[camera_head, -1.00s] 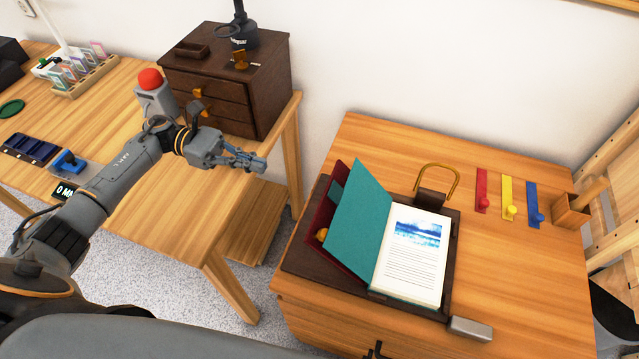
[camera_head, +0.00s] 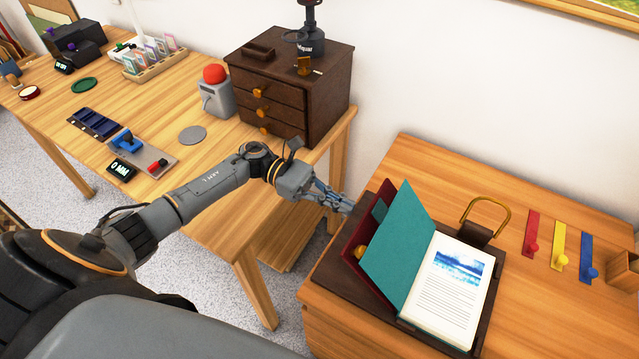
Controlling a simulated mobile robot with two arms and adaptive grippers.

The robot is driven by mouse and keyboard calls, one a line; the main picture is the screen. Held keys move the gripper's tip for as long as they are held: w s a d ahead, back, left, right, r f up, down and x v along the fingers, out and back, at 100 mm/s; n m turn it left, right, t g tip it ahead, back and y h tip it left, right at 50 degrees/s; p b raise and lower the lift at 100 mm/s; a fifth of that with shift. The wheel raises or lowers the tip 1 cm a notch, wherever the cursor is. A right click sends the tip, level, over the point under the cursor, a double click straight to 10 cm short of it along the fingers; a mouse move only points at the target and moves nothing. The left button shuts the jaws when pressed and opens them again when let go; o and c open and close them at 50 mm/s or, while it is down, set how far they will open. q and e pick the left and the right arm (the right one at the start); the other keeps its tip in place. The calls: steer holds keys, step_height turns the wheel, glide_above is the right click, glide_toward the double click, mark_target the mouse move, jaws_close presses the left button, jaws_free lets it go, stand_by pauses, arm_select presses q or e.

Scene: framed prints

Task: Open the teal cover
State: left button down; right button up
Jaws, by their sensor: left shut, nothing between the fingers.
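The teal cover (camera_head: 398,246) stands swung up from an open book, leaning to the left, with the printed page (camera_head: 446,290) showing to its right. A dark red cover (camera_head: 365,246) stands just behind it on the left, with a small yellow-orange piece (camera_head: 360,252) between or beside them, partly hidden. The book rests on a dark brown stand (camera_head: 338,270). My left gripper (camera_head: 346,206) is shut and empty, left of the covers' upper edge, seemingly apart from them. My right gripper is not in view.
A brass loop (camera_head: 487,205) stands behind the book. Red (camera_head: 532,232), yellow (camera_head: 559,246) and blue (camera_head: 588,257) strips with knobs lie to the right. A dark drawer box (camera_head: 290,88) and red button (camera_head: 214,74) stand on the left table. A gap separates the tables.

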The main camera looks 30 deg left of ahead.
mark_target(379, 214)
arm_select(q)
steer(key=d+r+p, duration=0.2)
steer(key=d, duration=0.1)
steer(key=shift+d+r, duration=0.15)
steer(key=shift+r, duration=0.05)
steer(key=shift+s+d+r, duration=0.1)
steer(key=shift+d, duration=0.2)
